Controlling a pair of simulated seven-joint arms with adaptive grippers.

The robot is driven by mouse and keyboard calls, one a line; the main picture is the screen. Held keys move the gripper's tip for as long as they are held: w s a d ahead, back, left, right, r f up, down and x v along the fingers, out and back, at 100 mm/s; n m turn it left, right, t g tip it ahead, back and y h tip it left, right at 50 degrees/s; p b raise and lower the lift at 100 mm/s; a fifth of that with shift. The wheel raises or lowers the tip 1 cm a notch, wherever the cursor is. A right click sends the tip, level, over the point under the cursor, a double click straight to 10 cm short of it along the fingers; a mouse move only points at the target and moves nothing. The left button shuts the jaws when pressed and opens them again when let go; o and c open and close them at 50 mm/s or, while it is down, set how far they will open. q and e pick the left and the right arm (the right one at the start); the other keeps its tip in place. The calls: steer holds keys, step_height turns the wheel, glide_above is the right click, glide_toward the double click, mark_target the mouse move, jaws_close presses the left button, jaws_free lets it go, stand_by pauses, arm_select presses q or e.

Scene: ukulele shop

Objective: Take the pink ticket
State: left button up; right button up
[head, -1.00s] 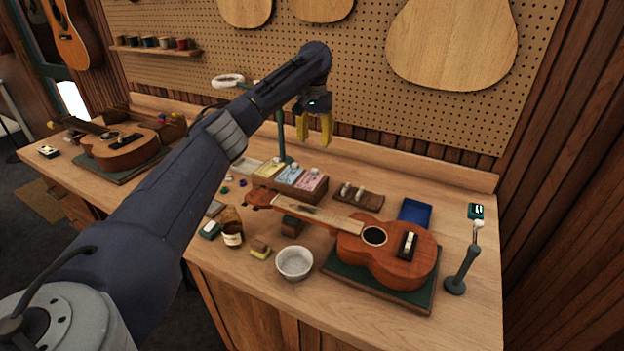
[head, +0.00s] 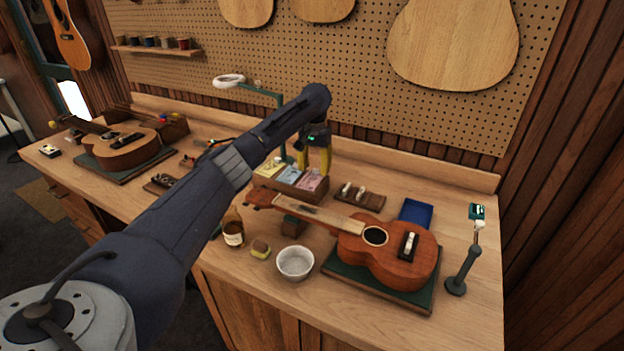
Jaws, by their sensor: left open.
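The pink ticket (head: 311,180) stands at the right end of a wooden holder (head: 288,191), beside a blue ticket (head: 290,174) and a yellow ticket (head: 268,167). My left gripper (head: 315,166) is open and empty, its yellow fingers pointing down. In the picture the fingers are just above the pink ticket's upper edge; I cannot tell whether they touch it. My right gripper is not in view.
A ukulele (head: 385,250) lies on a green mat, its headstock close to the holder. A wooden block with pegs (head: 360,197) stands to the right. A green lamp (head: 262,90) is behind my arm. A white bowl (head: 295,263) and a bottle (head: 233,228) stand in front.

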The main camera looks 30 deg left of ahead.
arm_select(q)
steer(key=shift+f, duration=0.75)
steer(key=c, duration=0.9)
